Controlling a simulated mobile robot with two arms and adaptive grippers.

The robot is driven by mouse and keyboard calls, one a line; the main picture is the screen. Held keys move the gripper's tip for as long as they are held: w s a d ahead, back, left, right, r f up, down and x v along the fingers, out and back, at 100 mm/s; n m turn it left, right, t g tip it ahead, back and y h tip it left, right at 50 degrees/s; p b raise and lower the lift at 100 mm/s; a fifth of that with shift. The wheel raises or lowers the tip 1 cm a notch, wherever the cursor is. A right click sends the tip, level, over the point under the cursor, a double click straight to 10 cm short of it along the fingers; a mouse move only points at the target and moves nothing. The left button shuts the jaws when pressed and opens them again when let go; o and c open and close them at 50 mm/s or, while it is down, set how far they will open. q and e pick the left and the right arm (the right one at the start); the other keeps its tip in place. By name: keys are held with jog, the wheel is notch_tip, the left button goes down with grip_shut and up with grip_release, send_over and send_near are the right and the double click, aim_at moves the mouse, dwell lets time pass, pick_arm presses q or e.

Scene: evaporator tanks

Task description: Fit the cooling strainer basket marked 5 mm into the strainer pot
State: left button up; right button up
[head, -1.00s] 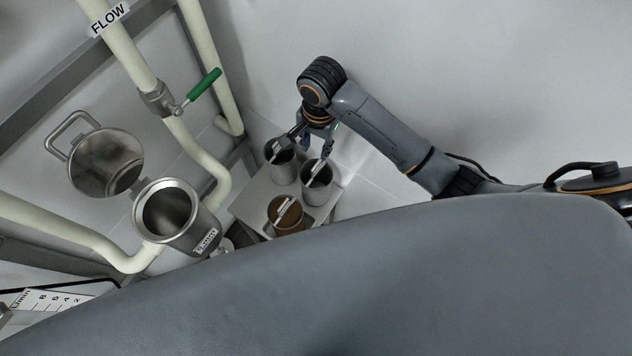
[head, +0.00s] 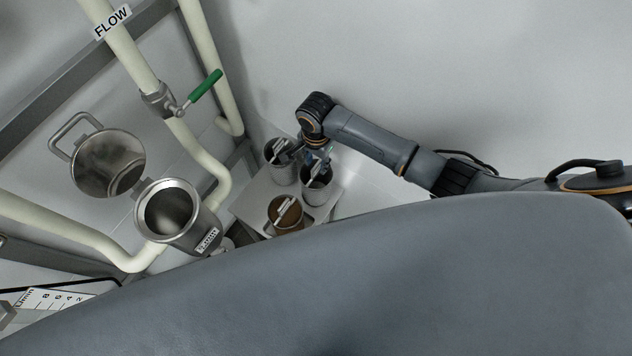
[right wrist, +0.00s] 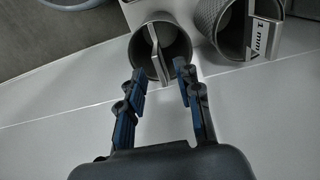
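The strainer pot (head: 205,226) stands open at the left in the head view, its round lid (head: 108,163) swung back. Three baskets with bar handles stand on a small stand: a grey one at the back (head: 282,174), a grey one at the right (head: 316,192) and a brownish one in front (head: 285,226). No 5 mm mark is readable. My right gripper (head: 318,157) is over the right grey basket. In the right wrist view its fingers (right wrist: 161,72) are open on either side of a basket's handle (right wrist: 158,58). A basket marked 1 mm (right wrist: 232,30) is beside it. My left gripper is not in view.
Cream pipes (head: 205,65) and a valve with a green lever (head: 204,86) run beside the pot. The baskets' stand (head: 257,196) is close to the white wall. A large grey surface hides the lower part of the head view.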

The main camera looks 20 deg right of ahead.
aim_at(316, 181)
jog(key=shift+f, duration=1.35)
grip_shut()
jog(key=shift+r, duration=0.1)
